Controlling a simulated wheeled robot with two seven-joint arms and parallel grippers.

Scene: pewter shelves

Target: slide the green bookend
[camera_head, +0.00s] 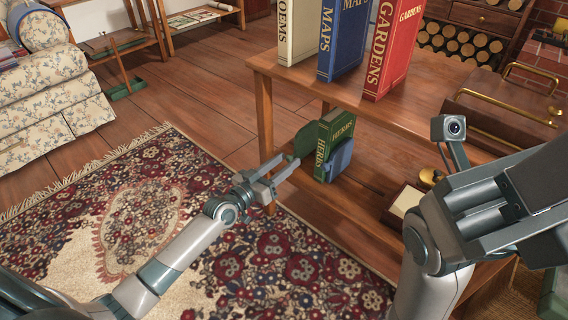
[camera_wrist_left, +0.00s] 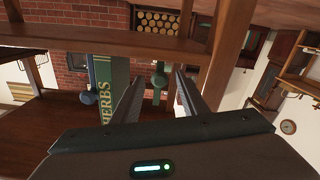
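The green bookend (camera_head: 305,140) stands on the lower shelf against the left side of a green HERBS book (camera_head: 335,130). A blue bookend (camera_head: 341,160) is on the book's other side. My left gripper (camera_head: 282,168) is at the shelf's near left edge, its fingers spread and pointing at the green bookend, a short way from it. In the left wrist view the green bookend (camera_wrist_left: 158,80) shows between the open fingers (camera_wrist_left: 160,86), with nothing gripped. The HERBS book (camera_wrist_left: 107,90) is to the left there. My right arm is at the right; its fingers are out of view.
The upper shelf (camera_head: 290,75) above holds tall POEMS, MAPS and GARDENS books (camera_head: 392,45). A shelf post (camera_head: 264,125) stands just behind my left gripper. A small box (camera_head: 405,203) sits on the lower shelf at right. A patterned rug (camera_head: 150,200) covers the floor.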

